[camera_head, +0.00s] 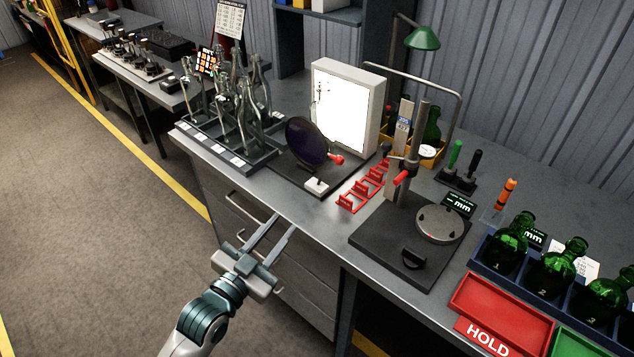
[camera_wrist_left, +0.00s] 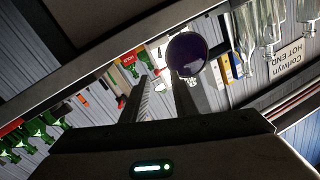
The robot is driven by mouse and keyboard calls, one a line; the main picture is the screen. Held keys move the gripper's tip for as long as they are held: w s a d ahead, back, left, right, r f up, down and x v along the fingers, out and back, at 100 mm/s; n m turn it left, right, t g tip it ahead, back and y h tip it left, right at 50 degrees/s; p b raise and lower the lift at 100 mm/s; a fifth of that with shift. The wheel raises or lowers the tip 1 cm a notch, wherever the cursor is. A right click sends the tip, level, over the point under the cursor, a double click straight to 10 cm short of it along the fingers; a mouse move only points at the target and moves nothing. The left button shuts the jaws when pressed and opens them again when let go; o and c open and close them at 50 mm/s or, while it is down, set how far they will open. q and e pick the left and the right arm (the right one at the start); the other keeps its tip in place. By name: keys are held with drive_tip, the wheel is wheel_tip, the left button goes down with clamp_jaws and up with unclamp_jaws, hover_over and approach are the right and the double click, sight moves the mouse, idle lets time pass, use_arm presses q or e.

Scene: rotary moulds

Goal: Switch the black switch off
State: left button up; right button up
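A lit white light panel (camera_head: 344,108) stands on a dark base plate (camera_head: 330,190) on the bench. A dark round disc (camera_head: 307,141) with a red knob (camera_head: 336,159) stands between the box and the panel. My left gripper (camera_head: 286,221) is open and empty, in front of the bench edge, left of and below the white box. In the left wrist view its fingers (camera_wrist_left: 163,84) are apart, with the disc (camera_wrist_left: 187,54) beyond. My right gripper is not in view.
Clear bottles (camera_head: 246,110) stand in a rack left of the disc. Red holders (camera_head: 365,188) and a gauge stand (camera_head: 406,245) are to the right. Green bottles (camera_head: 556,268) and a red HOLD tray (camera_head: 503,312) are at far right. The aisle floor (camera_head: 100,200) is clear.

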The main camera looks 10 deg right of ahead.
use_arm(q)
drive_tip(key=shift+w+d, duration=0.1)
drive_tip(key=shift+w, duration=0.05)
drive_tip(key=p, duration=0.4)
approach(320, 179)
drive_tip(key=x, duration=0.8)
drive_tip(key=shift+w+d, duration=0.2)
clamp_jaws()
